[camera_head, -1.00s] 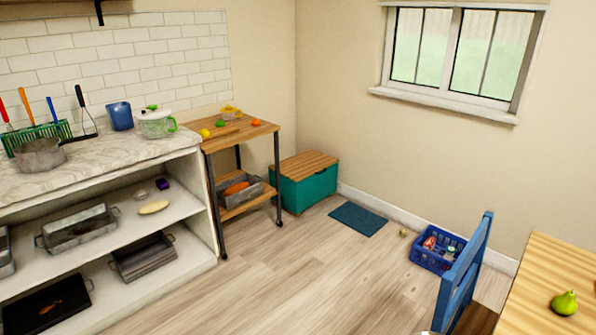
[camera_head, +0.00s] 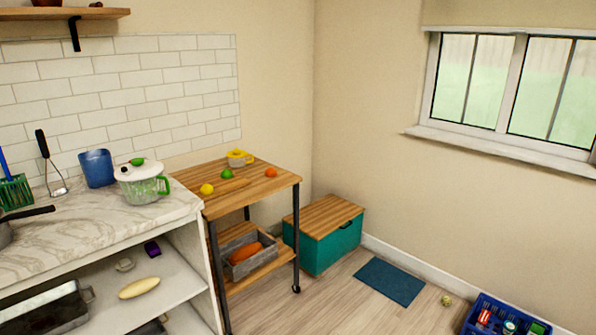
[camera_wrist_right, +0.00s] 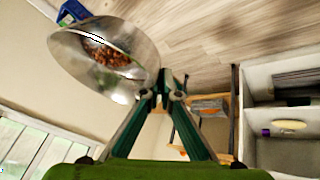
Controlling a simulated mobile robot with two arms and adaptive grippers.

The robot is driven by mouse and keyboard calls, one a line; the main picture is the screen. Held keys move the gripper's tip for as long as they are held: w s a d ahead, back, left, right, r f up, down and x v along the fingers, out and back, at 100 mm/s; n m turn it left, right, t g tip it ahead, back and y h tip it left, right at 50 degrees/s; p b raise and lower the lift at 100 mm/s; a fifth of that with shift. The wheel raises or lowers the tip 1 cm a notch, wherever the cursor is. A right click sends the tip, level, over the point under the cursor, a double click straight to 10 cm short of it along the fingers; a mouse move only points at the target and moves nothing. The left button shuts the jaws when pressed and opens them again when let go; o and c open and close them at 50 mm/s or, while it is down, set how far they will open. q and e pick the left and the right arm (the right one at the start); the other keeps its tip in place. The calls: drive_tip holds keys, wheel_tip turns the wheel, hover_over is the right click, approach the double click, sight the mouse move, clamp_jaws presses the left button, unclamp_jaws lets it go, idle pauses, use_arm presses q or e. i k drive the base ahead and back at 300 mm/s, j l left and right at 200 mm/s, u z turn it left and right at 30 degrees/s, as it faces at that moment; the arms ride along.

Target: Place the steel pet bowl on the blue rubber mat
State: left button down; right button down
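The steel pet bowl (camera_wrist_right: 88,62) shows in the right wrist view, shiny and tilted in the picture, with brown kibble inside. My right gripper (camera_wrist_right: 162,86) is shut on its rim. The blue rubber mat (camera_head: 390,281) lies flat and bare on the floor in the head view, near the right wall. The bowl and both grippers are outside the head view. My left gripper is in neither view.
A teal chest (camera_head: 327,246) with a wooden lid stands left of the mat. A blue crate (camera_head: 481,323) with items and a small ball (camera_head: 446,300) are to its right. A wooden cart (camera_head: 238,188) and a counter (camera_head: 95,235) stand at left. Floor in front of the mat is clear.

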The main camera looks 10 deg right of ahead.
sight(389, 279)
drive_tip(key=i+l+z, duration=0.2)
drive_tip(key=i+z, duration=0.7)
drive_tip(key=i, duration=0.15)
drive_tip(key=i+j+z, duration=0.2)
drive_tip(key=i+z, duration=0.25)
drive_tip(key=i+u, duration=0.1)
drive_tip(key=i, duration=0.8)
drive_tip(key=i+l, duration=0.15)
drive_tip(key=i, duration=0.75)
drive_tip(key=i+u, duration=0.15)
drive_tip(key=u, duration=0.25)
drive_tip(key=i+u, duration=0.15)
drive_tip(key=u, duration=0.25)
drive_tip(key=i+l+u, duration=0.1)
drive_tip(key=u, duration=0.3)
drive_tip(key=i+l, duration=0.05)
